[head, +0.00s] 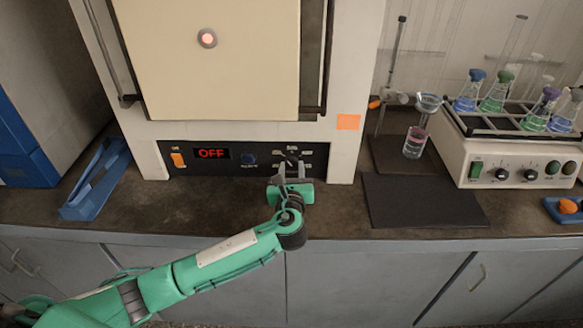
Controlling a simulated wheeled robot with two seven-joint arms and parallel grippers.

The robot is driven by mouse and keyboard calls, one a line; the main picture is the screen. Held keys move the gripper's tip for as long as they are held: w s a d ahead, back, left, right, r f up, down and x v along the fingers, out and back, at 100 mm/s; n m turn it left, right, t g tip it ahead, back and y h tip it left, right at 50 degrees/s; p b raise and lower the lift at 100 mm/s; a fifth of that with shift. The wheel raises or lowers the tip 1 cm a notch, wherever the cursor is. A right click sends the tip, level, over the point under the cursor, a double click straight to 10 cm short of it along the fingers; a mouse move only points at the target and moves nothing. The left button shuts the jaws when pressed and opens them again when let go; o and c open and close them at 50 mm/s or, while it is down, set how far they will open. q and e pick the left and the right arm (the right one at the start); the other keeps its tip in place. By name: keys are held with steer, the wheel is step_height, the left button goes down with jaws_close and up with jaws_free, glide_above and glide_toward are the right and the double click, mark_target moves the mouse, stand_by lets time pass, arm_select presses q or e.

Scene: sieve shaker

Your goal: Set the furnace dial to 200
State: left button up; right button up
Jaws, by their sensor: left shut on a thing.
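The furnace (355,75) stands on the counter with its cream door shut. My right gripper is not in view.
At right are a dark mat (420,200), a stand with a funnel (428,103) over a beaker (415,143), and a white shaker (510,155) with several flasks. The counter in front of the furnace is clear.

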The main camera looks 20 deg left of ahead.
arm_select(q)
steer(key=shift+d+n, duration=0.1)
steer(key=shift+n, duration=1.8)
steer(key=n, duration=0.3)
steer(key=shift+n+b, duration=0.3)
steer(key=shift+f+n, duration=0.1)
steer(key=shift+n, duration=0.4)
steer(key=shift+n+b, duration=0.4)
steer(key=shift+n, duration=0.5)
steer(key=n+b, duration=0.1)
steer(key=n, duration=0.2)
steer(key=shift+n+b, duration=0.6)
steer(key=shift+n, duration=1.3)
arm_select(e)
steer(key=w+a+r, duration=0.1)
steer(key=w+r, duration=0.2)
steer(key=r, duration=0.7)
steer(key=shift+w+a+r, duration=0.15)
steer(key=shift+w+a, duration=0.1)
